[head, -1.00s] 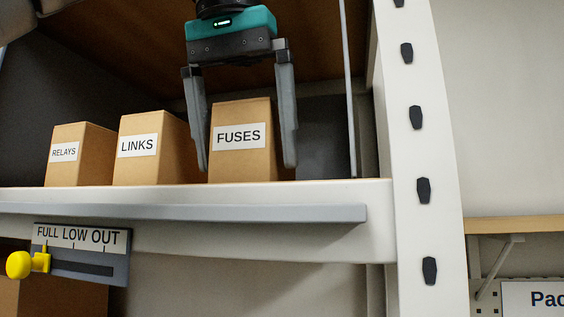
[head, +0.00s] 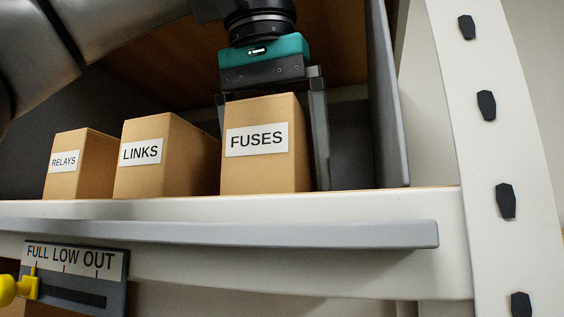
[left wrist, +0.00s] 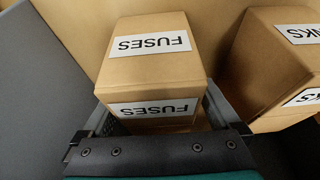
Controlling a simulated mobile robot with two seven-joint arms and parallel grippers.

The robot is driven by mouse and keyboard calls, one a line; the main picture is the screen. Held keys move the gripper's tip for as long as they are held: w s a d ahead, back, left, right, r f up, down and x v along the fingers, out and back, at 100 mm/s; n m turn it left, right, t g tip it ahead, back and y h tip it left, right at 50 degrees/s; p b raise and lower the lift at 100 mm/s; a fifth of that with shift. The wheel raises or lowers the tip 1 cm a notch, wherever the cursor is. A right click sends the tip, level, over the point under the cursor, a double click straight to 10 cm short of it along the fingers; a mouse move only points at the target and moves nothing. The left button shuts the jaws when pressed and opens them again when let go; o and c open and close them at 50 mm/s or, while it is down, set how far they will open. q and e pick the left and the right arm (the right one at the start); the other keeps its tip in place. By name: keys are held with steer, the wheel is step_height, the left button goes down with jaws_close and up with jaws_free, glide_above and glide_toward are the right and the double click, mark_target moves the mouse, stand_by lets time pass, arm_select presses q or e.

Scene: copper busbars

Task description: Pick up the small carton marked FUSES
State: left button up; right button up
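The FUSES carton (head: 262,175), a small brown box with a white label, stands upright on the shelf, at the right of a row of three cartons. My left gripper (head: 270,145) points down over it from behind and above. One finger is seen beside the carton's right side; the other is mostly hidden behind its left edge. In the left wrist view the FUSES carton (left wrist: 150,75) lies between the spread fingers (left wrist: 160,112), with labels on two faces. The fingers look open, and I see no clear grip. My right gripper is not in view.
The LINKS carton (head: 142,178) and RELAYS carton (head: 70,180) stand to the left. A grey panel (head: 388,110) rises close on the right. A grey rail (head: 300,234) runs along the shelf front (head: 350,206). A FULL LOW OUT slider plate (head: 75,280) hangs below.

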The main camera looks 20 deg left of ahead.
arm_select(q)
steer(key=shift+s+d+r, duration=0.1)
steer(key=shift+s+d, duration=0.05)
steer(key=shift+s, duration=0.2)
steer(key=c, duration=0.3)
steer(key=shift+w, duration=0.15)
steer(key=c, duration=0.3)
jaws_close()
